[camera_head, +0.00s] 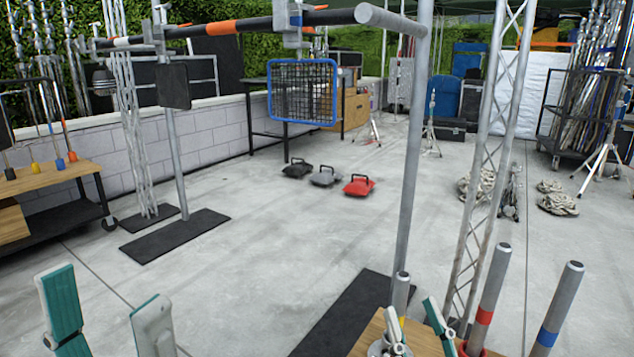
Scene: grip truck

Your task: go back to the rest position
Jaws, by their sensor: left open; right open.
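My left gripper (107,312) is at the bottom left, with two pale fingers that have teal pads. The fingers stand apart with bare floor between them, so it is open and empty. My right gripper (417,324) is at the bottom, right of the middle. Its fingers are apart and nothing shows between them. It appears in front of a small wooden surface (425,342); I cannot tell whether it touches it.
Metal tubes with red (487,300) and blue (558,310) bands stand upright beside my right gripper. A grey post (410,160) and a lattice truss (485,170) rise behind it. A wooden table (50,184) stands left. The middle floor is mostly clear, with several weights beyond, including a red one (359,187).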

